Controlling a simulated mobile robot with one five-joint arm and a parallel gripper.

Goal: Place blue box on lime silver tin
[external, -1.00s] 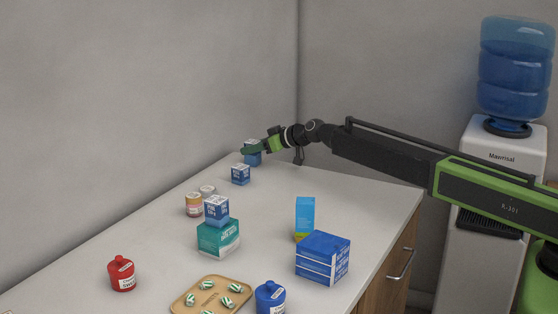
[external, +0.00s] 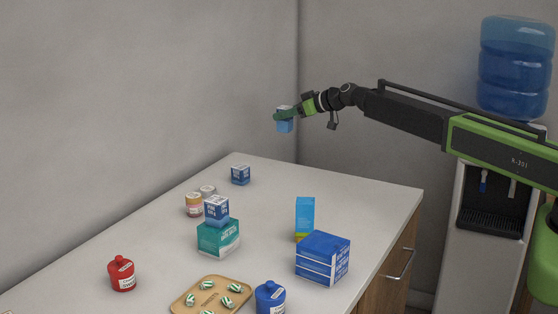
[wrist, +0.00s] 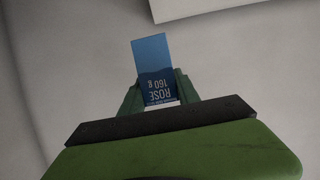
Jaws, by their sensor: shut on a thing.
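My gripper (external: 284,114) is shut on a small blue box (external: 285,127) and holds it in the air beyond the counter's far end. In the wrist view the blue box (wrist: 152,55) sits between the green fingers, its label reading upside down "ROSE 160 g". Two small tins stand close together on the counter toward the wall side: a silver-topped tin (external: 208,190) and, in front of it, a tin with a pinkish-yellow label (external: 193,205). The label of the rear tin is mostly hidden, so I cannot tell whether it is the lime one.
Another small blue box (external: 240,175) stands near the counter's far end. A blue-and-white box (external: 216,209) sits on a teal box (external: 218,240). A light-blue carton (external: 305,216), a large blue box (external: 322,258), a red jar (external: 122,274), a blue jar (external: 270,298) and a tray (external: 180,305) stand nearer.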

